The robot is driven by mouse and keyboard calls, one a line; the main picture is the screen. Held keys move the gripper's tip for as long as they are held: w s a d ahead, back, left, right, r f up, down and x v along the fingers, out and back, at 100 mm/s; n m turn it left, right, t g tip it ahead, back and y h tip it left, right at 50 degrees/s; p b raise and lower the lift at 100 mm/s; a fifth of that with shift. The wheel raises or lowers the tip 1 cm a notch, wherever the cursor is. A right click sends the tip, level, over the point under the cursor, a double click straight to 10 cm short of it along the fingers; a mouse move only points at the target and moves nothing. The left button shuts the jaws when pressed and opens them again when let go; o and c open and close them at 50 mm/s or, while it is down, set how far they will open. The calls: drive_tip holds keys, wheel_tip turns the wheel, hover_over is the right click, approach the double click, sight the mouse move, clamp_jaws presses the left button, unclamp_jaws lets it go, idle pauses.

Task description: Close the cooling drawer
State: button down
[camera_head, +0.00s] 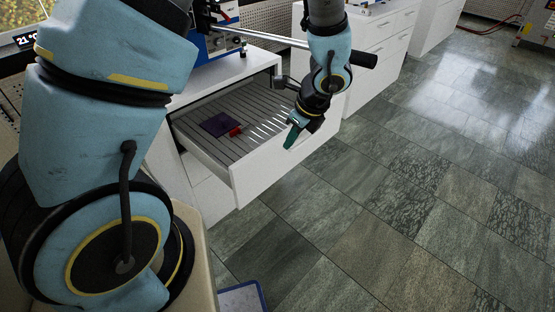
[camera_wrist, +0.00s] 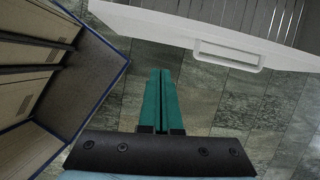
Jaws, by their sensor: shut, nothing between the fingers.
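The cooling drawer (camera_head: 262,174) stands pulled out of the white cabinet, its slatted metal floor exposed. A dark purple square (camera_head: 218,124) and a small red object (camera_head: 236,131) lie inside it. In the wrist view the white drawer front (camera_wrist: 150,25) crosses the top, with a pale handle (camera_wrist: 230,55) on it. My gripper (camera_head: 289,144) overlaps the drawer front in the head view. In the wrist view its green fingers (camera_wrist: 163,73) are together and empty, with the tips short of the front in the picture. Whether they touch it cannot be told.
A blue device (camera_head: 215,45) stands on the cabinet above the drawer. More white drawer cabinets (camera_head: 375,65) stand behind to the right. A blue-edged object (camera_wrist: 118,58) fills the left of the wrist view. Tiled floor (camera_head: 370,215) in front of the drawer is clear.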

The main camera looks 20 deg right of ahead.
sight(274, 155)
drive_tip(key=shift+m, duration=0.6)
drive_tip(key=shift+w+r+p+x, duration=0.15)
drive_tip(key=shift+w+x, duration=0.25)
drive_tip(key=shift+x, duration=1.5)
drive_tip(key=shift+w+r+p+x, duration=0.1)
drive_tip(key=shift+w+x, duration=0.25)
drive_tip(key=shift+x, duration=1.55)
drive_tip(key=shift+w+r+p+x, duration=0.15)
drive_tip(key=shift+w+x, duration=0.25)
drive_tip(key=shift+x, duration=1.5)
drive_tip(key=shift+a, duration=0.2)
